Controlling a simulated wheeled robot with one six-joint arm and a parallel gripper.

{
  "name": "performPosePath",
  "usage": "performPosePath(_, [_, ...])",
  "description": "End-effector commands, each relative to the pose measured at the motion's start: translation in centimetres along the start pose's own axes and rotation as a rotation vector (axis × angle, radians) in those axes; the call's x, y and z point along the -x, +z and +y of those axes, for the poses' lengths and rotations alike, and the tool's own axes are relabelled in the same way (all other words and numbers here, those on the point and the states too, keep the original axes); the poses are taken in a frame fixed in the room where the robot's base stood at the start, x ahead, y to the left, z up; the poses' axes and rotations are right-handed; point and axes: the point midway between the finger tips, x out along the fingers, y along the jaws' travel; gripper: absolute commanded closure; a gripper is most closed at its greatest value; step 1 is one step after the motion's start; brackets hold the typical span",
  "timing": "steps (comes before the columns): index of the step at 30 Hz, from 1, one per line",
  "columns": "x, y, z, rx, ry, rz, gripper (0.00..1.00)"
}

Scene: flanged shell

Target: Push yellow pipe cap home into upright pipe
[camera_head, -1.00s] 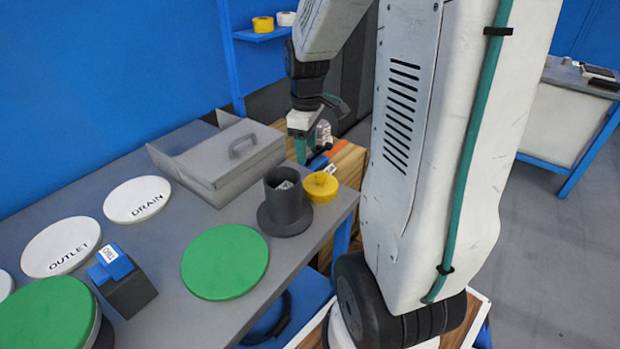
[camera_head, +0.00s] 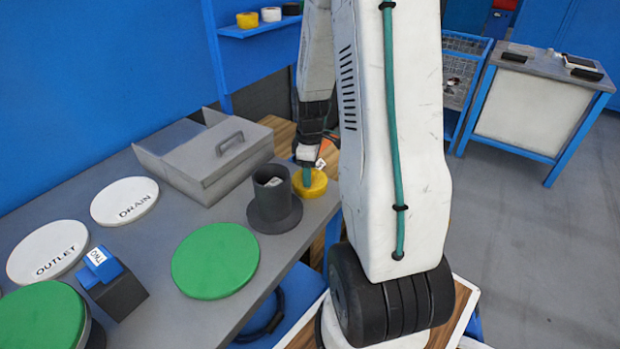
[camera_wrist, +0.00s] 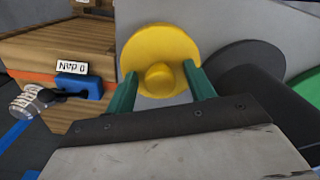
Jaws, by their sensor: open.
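The yellow pipe cap (camera_head: 311,184) stands on the grey table near its right edge, just right of the upright pipe. It also shows in the wrist view (camera_wrist: 160,62), with its round knob facing the camera. The dark grey upright pipe (camera_head: 272,198) stands on a wide flange and its top is open. The flange (camera_wrist: 240,75) shows at the right in the wrist view. My gripper (camera_wrist: 156,80) is open, with its green fingers on either side of the cap's knob. In the head view my gripper (camera_head: 306,176) is right over the cap. Whether the fingers touch the knob, I cannot tell.
White DRAIN (camera_head: 125,201) and OUTLET (camera_head: 47,250) discs lie at left. A wooden crate (camera_wrist: 60,45) with a blue tag is beside the table.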

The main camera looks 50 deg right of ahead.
Motion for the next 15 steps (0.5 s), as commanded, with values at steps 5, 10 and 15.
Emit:
performPosePath(5, [-0.02,-0.02,-0.01,0.000,0.000,0.000,0.46])
performPosePath(10, [0.00,-0.02,0.00,0.000,0.000,0.000,0.91])
performPosePath(15, [0.01,-0.01,0.00,0.000,0.001,0.000,0.95])
